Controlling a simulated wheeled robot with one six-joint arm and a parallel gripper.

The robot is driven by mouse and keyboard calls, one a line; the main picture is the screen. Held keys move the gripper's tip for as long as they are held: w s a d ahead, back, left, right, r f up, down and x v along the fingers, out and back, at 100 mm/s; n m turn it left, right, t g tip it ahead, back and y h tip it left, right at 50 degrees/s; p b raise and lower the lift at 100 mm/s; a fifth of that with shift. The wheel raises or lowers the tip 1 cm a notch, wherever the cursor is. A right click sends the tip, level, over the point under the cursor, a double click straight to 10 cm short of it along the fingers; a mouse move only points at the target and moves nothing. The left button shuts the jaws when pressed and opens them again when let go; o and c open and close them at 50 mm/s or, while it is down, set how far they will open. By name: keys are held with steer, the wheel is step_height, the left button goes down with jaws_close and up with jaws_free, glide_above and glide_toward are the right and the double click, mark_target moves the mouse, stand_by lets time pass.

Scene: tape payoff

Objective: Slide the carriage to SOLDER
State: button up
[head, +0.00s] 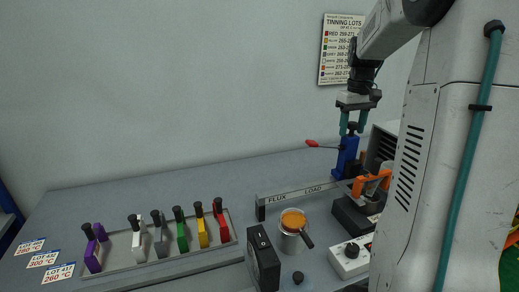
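A rail (300,193) on the bench carries the words FLUX and LOAD; I cannot read SOLDER anywhere. A blue upright piece (347,157) with a black knob stands near the rail's right end. An orange part (372,184) sits just right of and below it, partly behind my arm's column; I cannot tell which part is the carriage. My gripper (353,123) points down with its two teal fingers on either side of the black knob. I cannot tell whether they press on it.
A pot with orange contents (292,219) stands before the rail, near a black switch box (263,260) and a white control box (350,257). A tray (150,265) of several coloured knobbed pieces lies left. A red-tipped lever (312,143) is left of the blue piece.

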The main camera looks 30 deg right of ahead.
steer(key=shift+r, duration=0.15)
steer(key=shift+r, duration=3.35)
steer(key=shift+a, duration=0.3)
steer(key=s+a+n, duration=0.1)
steer(key=s+a, duration=0.2)
steer(key=a, duration=0.7)
steer(key=s+a, duration=0.4)
steer(key=a, duration=0.7)
steer(key=s+a+f+n+t, duration=0.1)
steer(key=s+a+f, duration=0.8)
steer(key=s+a, duration=0.3)
steer(key=shift+s+a, duration=0.2)
steer(key=shift+s, duration=0.35)
